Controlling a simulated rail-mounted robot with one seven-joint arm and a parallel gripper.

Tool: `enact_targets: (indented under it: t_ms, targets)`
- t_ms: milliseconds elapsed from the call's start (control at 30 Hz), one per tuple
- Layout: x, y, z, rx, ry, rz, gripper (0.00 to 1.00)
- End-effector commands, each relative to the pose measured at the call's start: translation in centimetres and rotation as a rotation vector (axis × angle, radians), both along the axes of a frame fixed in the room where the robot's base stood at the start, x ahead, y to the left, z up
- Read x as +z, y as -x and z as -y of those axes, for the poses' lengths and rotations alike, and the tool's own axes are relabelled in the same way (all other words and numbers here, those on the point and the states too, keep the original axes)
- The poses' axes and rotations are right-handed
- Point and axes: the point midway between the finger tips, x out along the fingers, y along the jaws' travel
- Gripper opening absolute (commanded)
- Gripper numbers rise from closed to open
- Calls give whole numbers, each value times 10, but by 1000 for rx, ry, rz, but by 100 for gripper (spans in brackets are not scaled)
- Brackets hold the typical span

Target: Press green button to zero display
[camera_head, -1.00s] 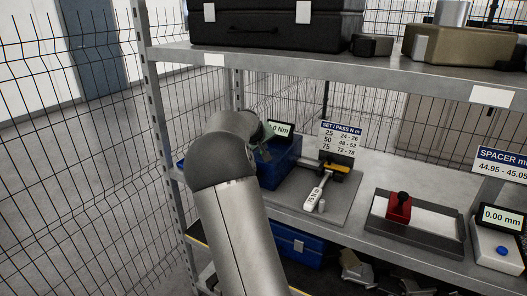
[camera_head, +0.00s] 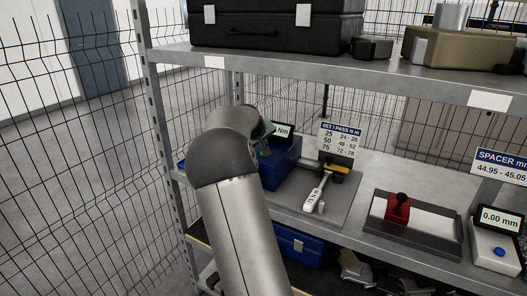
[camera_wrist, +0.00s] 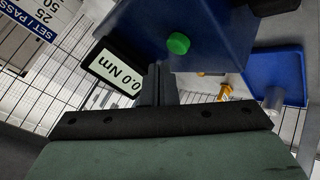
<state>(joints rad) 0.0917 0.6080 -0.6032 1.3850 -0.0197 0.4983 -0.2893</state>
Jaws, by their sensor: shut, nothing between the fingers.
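The green button (camera_wrist: 178,43) is a round cap on a blue box (camera_wrist: 215,30) in the wrist view. A display (camera_wrist: 117,69) beside it reads 0.0 Nm and appears tilted in that view. My gripper (camera_wrist: 160,68) is shut and empty, its dark fingers pointing toward the box just below the button in the picture. I cannot tell whether they touch the box. In the head view the blue box (camera_head: 284,166) stands on the middle shelf, its display (camera_head: 284,131) partly covered by my arm.
A torque wrench (camera_head: 319,192) lies on a grey mat right of the box, below a SET/PASS sign (camera_head: 342,138). A red block (camera_head: 398,207) sits on a tray farther right. An upper shelf (camera_head: 350,72) hangs overhead. A blue tray (camera_wrist: 282,75) shows in the wrist view.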

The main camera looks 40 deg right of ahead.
Motion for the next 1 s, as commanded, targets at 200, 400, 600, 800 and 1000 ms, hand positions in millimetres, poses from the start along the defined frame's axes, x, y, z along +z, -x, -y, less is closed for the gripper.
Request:
enact_targets:
  t_ms: [200, 400, 600, 800, 1000]
  targets:
    - [25, 0, 0, -1, 1, 0, 0]
    - [44, 0, 0, -1, 1, 1, 0]
    - [46, 0, 0, 0, 0, 0, 0]
    - [45, 0, 0, 0, 0, 0, 0]
    - [45, 0, 0, 0, 0, 0, 0]
